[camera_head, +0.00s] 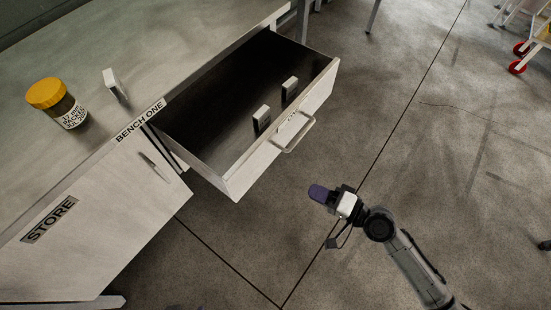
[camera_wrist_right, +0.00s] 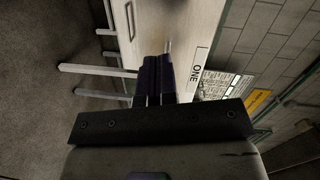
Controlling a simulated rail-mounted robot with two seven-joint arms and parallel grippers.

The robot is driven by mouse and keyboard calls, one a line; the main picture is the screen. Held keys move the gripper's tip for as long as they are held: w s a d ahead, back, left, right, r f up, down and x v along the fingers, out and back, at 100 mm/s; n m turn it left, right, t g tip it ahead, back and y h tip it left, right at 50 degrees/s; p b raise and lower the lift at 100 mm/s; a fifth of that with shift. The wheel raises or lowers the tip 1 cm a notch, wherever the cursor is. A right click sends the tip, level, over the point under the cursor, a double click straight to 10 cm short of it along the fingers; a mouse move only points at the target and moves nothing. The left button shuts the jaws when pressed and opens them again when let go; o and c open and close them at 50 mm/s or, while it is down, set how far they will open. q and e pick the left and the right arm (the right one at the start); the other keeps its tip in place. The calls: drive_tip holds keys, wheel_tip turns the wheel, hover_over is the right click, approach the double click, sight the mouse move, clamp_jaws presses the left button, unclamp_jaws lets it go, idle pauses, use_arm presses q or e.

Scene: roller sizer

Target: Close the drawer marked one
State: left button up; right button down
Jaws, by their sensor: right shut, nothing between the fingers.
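The drawer (camera_head: 236,188) is pulled well out of the bench in the head view, with its dark inside showing. Its front has a bar handle (camera_head: 297,138) and a small mark too small to read. The bench edge above it carries a label reading BENCH ONE (camera_head: 140,121). My right gripper (camera_head: 318,193), with purple fingers, is shut and empty. It is in front of the drawer, below and right of the handle in the picture, and apart from it. The fingers also show in the right wrist view (camera_wrist_right: 155,80), with a label reading ONE (camera_wrist_right: 197,70) beyond. My left gripper is not in view.
Two small upright blocks (camera_head: 261,118) (camera_head: 289,88) are in the drawer near its front. A yellow-lidded jar (camera_head: 62,105) and a small pale block (camera_head: 115,83) are on the bench top. The STORE door (camera_head: 95,215) is at left. The floor around my right gripper is clear.

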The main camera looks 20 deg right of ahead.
wheel_tip(320, 180, up, 2)
drive_tip(key=w+d+m+t, duration=0.2)
drive_tip(key=m, duration=0.1)
drive_tip(key=b, duration=0.3)
approach(271, 149)
drive_tip(key=shift+m+h, duration=0.3)
drive_tip(key=x, duration=0.6)
drive_tip(key=shift+w+a+r, duration=0.1)
drive_tip(key=shift+a, duration=0.35)
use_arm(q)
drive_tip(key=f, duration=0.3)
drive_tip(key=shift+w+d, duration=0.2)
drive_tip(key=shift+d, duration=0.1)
use_arm(e)
drive_tip(key=shift+w+a+r, duration=0.1)
drive_tip(key=shift+w+a, duration=0.1)
drive_tip(key=shift+w, duration=0.15)
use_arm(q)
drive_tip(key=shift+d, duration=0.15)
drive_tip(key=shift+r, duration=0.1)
use_arm(e)
drive_tip(key=shift+w, duration=0.1)
